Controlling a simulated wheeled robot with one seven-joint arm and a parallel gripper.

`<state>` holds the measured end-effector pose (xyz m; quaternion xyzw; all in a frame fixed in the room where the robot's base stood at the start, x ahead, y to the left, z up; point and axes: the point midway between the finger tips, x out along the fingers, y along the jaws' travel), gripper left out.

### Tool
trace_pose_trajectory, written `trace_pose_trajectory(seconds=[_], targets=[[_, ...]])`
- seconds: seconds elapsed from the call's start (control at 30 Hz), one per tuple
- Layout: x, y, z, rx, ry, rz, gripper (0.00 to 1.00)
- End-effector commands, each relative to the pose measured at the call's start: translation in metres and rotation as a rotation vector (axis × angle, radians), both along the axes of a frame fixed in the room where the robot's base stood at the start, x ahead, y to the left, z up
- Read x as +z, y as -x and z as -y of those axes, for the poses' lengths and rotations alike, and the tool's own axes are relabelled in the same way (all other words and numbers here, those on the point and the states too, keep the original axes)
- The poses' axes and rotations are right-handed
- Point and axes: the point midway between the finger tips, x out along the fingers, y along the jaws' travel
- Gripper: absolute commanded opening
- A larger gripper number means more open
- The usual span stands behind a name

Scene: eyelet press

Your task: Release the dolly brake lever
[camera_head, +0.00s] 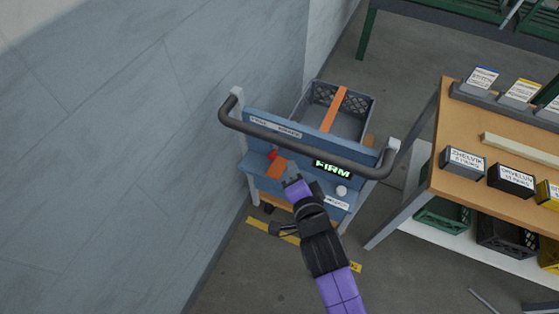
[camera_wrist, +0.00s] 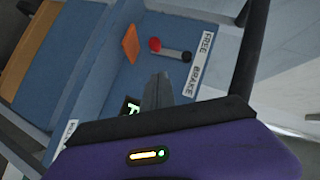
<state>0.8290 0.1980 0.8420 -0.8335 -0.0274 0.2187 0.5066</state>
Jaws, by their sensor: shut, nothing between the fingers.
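The dolly (camera_head: 258,165) is a blue cart with a dark handlebar (camera_head: 300,141). The brake lever is a short grey bar with a red knob (camera_wrist: 155,44) at one end and a dark round end (camera_wrist: 187,57) at the other. The red knob also shows in the head view (camera_head: 272,155). A white label beside the lever reads FREE (camera_wrist: 207,42) and BRAKE (camera_wrist: 196,77). My gripper (camera_wrist: 162,78) is shut and empty, close to the lever but apart from it in the wrist view. In the head view my gripper (camera_head: 294,182) is at the dolly's near panel.
A green-lit display (camera_head: 332,169) reads FIRM beside a pale knob (camera_head: 341,190). An orange piece (camera_wrist: 131,43) lies near the lever. The handlebar (camera_wrist: 250,50) passes close by. A wall (camera_head: 110,140) stands left; a wooden workbench (camera_head: 480,120) with bins stands right.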

Motion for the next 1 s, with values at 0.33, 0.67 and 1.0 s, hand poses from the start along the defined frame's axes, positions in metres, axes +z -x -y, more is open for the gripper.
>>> trace_pose_trajectory(seconds=[0.33, 0.67, 1.0], targets=[[-0.024, -0.035, -0.029, 0.001, 0.001, 0.000, 0.00], [-0.030, -0.038, -0.038, 0.000, 0.000, 0.000, 0.00], [-0.031, -0.038, -0.038, 0.000, -0.007, 0.003, 0.00]])
